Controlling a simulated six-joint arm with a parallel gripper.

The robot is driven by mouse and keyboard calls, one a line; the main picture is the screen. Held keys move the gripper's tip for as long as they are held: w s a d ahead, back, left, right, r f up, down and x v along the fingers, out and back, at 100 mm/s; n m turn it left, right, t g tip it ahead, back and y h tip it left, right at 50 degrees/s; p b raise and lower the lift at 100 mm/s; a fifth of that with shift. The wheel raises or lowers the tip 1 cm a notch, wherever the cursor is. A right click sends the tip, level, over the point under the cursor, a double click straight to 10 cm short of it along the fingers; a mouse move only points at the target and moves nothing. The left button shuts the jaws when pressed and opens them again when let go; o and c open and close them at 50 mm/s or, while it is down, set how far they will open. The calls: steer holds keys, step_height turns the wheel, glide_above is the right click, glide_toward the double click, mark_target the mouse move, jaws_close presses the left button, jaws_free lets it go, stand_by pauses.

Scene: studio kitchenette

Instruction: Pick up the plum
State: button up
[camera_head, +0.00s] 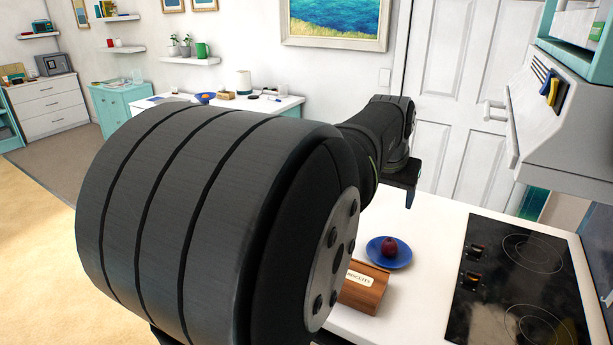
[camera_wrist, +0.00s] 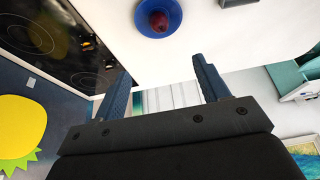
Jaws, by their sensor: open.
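The plum (camera_head: 389,246) is dark red and round. It sits on a small blue plate (camera_head: 403,259) on the white counter, just behind a wooden box. In the wrist view the plum (camera_wrist: 159,21) lies on the blue plate (camera_wrist: 176,14) near the top edge, beyond my fingers and roughly in line with the gap between them. My gripper (camera_wrist: 160,82) is open and empty, with its two dark blue fingers wide apart. In the head view my gripper (camera_head: 410,198) is above the counter and apart from the plum; my arm hides much of it.
The wooden box (camera_head: 362,290) with a white label stands close to the plate. A black cooktop (camera_head: 515,285) is set into the counter (camera_head: 437,240) at right. A white hood (camera_head: 545,125) hangs above. Bare counter lies behind the plate. A yellow pineapple-shaped thing (camera_wrist: 20,128) shows in the wrist view.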

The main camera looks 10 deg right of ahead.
steer(key=m+g+h, duration=0.1)
steer(key=m+g, duration=0.1)
steer(key=m, duration=0.1)
glide_toward(388, 242)
steer(key=shift+h, duration=0.3)
steer(key=x, duration=0.5)
steer(key=shift+a+f, duration=0.2)
steer(key=shift+f, duration=0.15)
steer(key=x, duration=0.5)
steer(key=shift+w+d, duration=0.1)
steer(key=c, duration=1.1)
